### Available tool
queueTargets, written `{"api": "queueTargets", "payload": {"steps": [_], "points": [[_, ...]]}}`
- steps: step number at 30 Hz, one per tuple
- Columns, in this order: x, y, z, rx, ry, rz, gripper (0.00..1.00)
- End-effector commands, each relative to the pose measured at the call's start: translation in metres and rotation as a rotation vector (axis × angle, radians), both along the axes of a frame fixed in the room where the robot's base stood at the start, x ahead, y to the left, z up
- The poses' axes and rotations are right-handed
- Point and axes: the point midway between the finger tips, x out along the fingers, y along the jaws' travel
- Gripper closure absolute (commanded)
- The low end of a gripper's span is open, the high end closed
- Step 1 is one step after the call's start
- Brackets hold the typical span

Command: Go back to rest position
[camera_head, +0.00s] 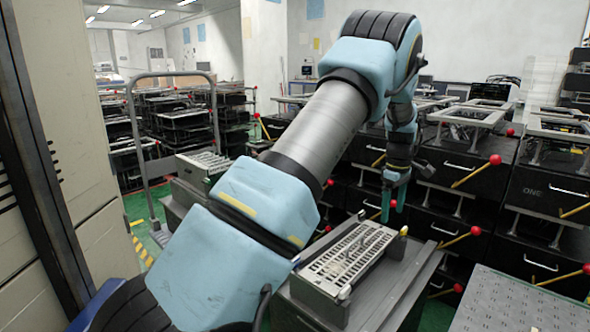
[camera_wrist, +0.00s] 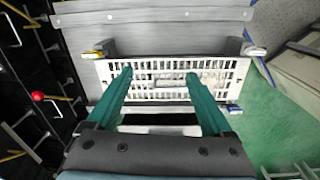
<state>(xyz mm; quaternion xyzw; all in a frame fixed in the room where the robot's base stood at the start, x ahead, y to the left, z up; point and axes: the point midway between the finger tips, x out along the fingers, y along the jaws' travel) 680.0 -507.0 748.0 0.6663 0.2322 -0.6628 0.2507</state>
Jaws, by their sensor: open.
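My gripper (camera_head: 389,203) hangs at the end of my arm, to the right of the middle in the head view. It points down near the far end of a slotted metal rack (camera_head: 350,257) on a grey cabinet (camera_head: 395,300). In the wrist view, my gripper (camera_wrist: 158,82) has two green fingers spread apart with nothing between them. The slotted rack (camera_wrist: 215,70) lies beyond the fingertips. The fingers hide small parts of it. I cannot tell the exact gap between the fingertips and the rack.
Black machines with red-knobbed yellow levers (camera_head: 475,172) fill the right and back. One red knob (camera_wrist: 37,97) shows at the left in the wrist view. A metal trolley handle (camera_head: 135,120) stands left of my arm. Some green floor (camera_wrist: 275,130) is clear.

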Motion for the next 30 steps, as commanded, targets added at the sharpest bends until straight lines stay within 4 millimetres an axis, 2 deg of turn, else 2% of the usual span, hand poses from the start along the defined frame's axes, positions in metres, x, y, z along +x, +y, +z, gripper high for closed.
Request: {"api": "queueTargets", "payload": {"steps": [4,8,12,18,24,30], "points": [[-0.001,0.055,0.016,-0.011,-0.010,-0.063,0.15],[-0.014,0.119,0.030,-0.017,-0.028,-0.162,0.15],[-0.044,0.186,0.042,-0.016,-0.052,-0.288,0.15],[-0.105,0.265,0.051,0.002,-0.092,-0.485,0.15],[-0.165,0.313,0.050,0.032,-0.118,-0.647,0.15],[-0.217,0.343,0.045,0.063,-0.134,-0.776,0.15]]}}
